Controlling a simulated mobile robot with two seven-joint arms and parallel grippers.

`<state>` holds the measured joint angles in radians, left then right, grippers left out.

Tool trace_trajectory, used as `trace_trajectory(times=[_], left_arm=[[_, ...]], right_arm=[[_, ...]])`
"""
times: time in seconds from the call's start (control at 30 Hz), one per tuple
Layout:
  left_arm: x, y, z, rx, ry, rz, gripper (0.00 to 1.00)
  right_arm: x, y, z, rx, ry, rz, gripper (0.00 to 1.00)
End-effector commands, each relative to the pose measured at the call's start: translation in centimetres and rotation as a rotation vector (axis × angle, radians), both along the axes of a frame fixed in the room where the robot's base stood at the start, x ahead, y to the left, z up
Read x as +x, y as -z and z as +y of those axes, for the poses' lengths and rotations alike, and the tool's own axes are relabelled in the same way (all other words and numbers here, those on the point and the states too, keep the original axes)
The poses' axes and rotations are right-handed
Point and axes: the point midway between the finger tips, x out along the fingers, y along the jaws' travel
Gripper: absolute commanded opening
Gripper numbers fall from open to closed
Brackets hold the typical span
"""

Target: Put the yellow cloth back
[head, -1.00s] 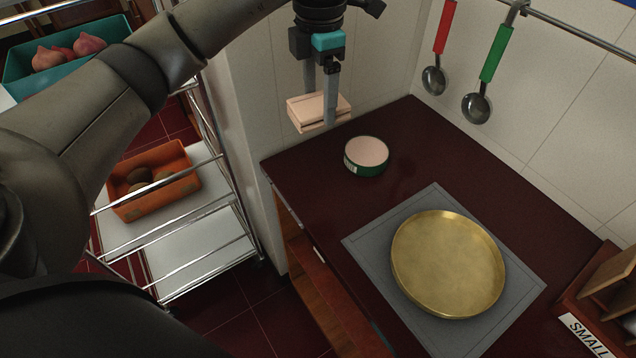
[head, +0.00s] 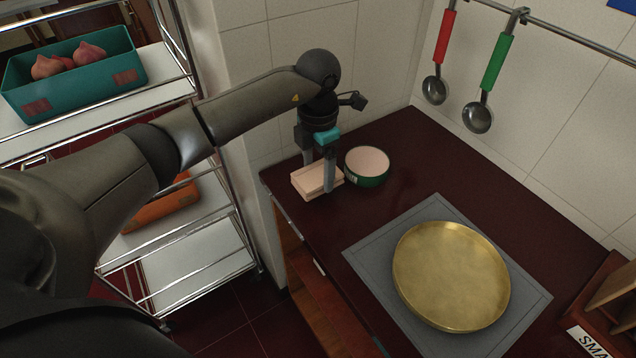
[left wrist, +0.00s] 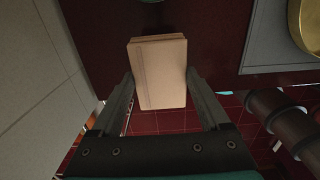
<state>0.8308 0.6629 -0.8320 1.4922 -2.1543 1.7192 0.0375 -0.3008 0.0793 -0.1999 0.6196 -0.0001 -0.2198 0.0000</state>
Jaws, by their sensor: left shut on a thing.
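The cloth (head: 308,183) is a pale peach, folded block rather than clearly yellow. It is at the far left corner of the dark red counter (head: 420,165), just left of the green-and-cream bowl (head: 367,167). My left gripper (head: 319,176) points down and is shut on the cloth, one finger on each side. The left wrist view shows the cloth (left wrist: 158,75) between the fingers (left wrist: 160,92), partly over the counter edge with floor tiles below. I cannot tell whether it touches the counter. My right gripper is not in view.
A brass pan (head: 450,275) lies on a grey mat (head: 375,245). A tiled wall is behind the counter, with red and green ladles (head: 478,115) on a rail. A wire cart (head: 190,265) with a teal bin (head: 75,75) stands left. Counter right of the bowl is clear.

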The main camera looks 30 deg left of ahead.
Motion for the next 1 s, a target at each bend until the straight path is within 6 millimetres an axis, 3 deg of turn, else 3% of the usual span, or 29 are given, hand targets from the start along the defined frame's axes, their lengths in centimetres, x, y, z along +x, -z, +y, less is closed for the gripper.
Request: trace_trajectory(times=[0.33, 0.7, 0.73, 0.9, 1.0], left_arm=[[-0.1, 4.3, 0.0, -0.001, 0.0, 0.003, 0.34], [0.0, 4.7, 0.0, 0.0, 0.001, 0.0, 0.34], [0.0, 4.7, 0.0, 0.0, 0.001, 0.0, 0.8], [0.0, 4.6, 0.0, 0.0, 0.001, 0.0, 0.99], [0.0, 4.6, 0.0, 0.0, 0.001, 0.0, 1.0]], right_arm=[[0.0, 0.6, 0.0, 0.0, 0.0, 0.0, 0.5], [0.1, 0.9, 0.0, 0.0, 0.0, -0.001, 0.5], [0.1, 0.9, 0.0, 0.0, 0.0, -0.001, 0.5], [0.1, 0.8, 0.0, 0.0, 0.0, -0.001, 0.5], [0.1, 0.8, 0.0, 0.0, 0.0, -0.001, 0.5]])
